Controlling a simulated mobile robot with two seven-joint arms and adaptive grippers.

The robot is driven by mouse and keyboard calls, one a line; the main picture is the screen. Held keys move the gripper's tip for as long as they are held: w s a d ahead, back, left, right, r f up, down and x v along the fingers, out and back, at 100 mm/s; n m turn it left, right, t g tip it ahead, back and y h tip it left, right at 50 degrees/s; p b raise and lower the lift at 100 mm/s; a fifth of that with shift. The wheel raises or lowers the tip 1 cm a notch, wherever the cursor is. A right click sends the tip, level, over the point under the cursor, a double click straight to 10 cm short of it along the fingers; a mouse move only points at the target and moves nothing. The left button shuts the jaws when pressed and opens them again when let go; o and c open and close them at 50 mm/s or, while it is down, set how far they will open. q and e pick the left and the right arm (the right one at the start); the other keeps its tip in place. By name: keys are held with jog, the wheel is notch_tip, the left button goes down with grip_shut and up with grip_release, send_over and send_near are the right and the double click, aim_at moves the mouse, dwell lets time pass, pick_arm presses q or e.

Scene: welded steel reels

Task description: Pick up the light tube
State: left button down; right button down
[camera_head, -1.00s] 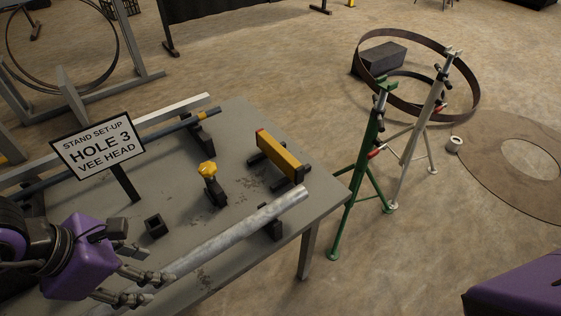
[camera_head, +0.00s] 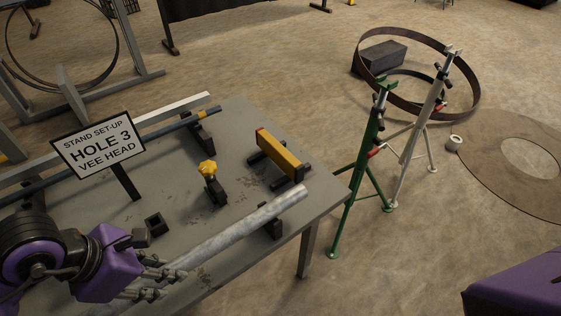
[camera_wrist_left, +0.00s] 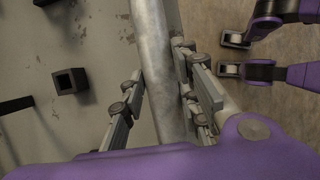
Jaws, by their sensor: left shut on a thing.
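The light tube (camera_head: 255,217) is a pale grey metal pipe lying along the near side of the grey table (camera_head: 235,125). Its far end rests by a black support block (camera_head: 271,229) and points toward the table's right corner. My left gripper (camera_head: 163,283) has its fingers on either side of the tube near the lower left and is shut on it. In the left wrist view the tube (camera_wrist_left: 157,60) runs between the fingers (camera_wrist_left: 160,105).
A darker tube (camera_head: 180,124) lies at the table's back. A sign (camera_head: 98,146), a yellow-knobbed clamp (camera_head: 208,172), a yellow level (camera_head: 280,154) and a small black square block (camera_head: 155,224) stand nearby. Green (camera_head: 365,165) and white (camera_head: 423,125) stands are right of the table.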

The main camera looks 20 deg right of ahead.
pick_arm(q)
jog(key=shift+r, duration=0.2)
pick_arm(e)
jog(key=shift+w, duration=0.2)
